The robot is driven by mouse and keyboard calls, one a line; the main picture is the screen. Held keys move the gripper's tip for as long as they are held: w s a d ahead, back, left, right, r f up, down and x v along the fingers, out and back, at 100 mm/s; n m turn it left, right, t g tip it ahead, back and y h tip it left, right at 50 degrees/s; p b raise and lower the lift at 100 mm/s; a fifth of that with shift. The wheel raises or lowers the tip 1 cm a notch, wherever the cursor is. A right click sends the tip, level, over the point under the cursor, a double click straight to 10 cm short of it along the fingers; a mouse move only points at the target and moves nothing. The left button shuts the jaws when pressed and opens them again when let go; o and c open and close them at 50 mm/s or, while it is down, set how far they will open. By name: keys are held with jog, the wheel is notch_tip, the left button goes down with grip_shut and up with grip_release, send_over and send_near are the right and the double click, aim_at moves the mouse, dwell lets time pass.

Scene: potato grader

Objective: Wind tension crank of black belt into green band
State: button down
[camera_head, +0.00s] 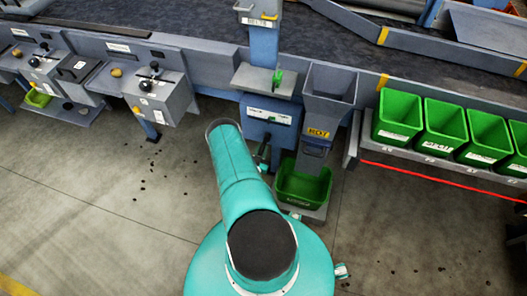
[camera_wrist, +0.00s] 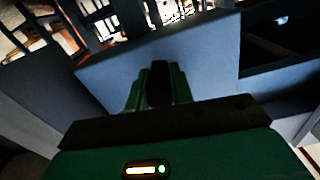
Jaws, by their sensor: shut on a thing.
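The black belt (camera_head: 190,14) runs along the top of the head view. Below it stands a blue post (camera_head: 264,50) with a grey shelf, a small green piece (camera_head: 278,78) and a white label. A dark crank part (camera_head: 263,152) shows low on the blue housing, beside the end of my teal arm. In the wrist view my gripper (camera_wrist: 158,88) has its green fingers closed around a dark upright piece (camera_wrist: 159,82), which looks like the crank handle. My arm hides most of the crank in the head view. I cannot make out a gauge or its green band.
A grey chute (camera_head: 328,90) stands right of the post, above a green bin (camera_head: 303,186). Several green crates (camera_head: 398,118) line a shelf at right. Grey control boxes (camera_head: 158,95) stand at left. The floor (camera_head: 90,190) at left is open, with dark crumbs.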

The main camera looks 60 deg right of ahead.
jog(key=m, duration=0.2)
jog(key=w+r+m, duration=0.1)
jog(key=w+m, duration=0.1)
jog(key=m, duration=0.1)
jog(key=shift+w+a+r+m, duration=0.2)
jog(key=shift+w+m, duration=0.05)
jog(key=shift+m, duration=0.05)
jog(key=c, duration=2.2)
grip_release()
jog(key=m, duration=0.1)
jog(key=r+m, duration=0.1)
jog(key=m, duration=0.1)
jog(key=w+m, duration=0.1)
jog(key=shift+a+r+m, duration=0.1)
jog(key=shift+r+m, duration=0.2)
jog(key=shift+r, duration=0.05)
jog(key=c, duration=2.2)
grip_release()
notch_tip(320, 180, up, 2)
jog(key=m, duration=0.5)
jog(key=shift+w+r, duration=0.15)
jog(key=shift+r+m, duration=0.3)
jog(key=shift+m, duration=0.4)
jog(key=shift+r+m, duration=0.25)
jog(key=shift+m, duration=0.45)
jog(key=c, duration=1.3)
grip_release()
jog(key=shift+s, duration=0.2)
jog(key=shift+o, duration=0.2)
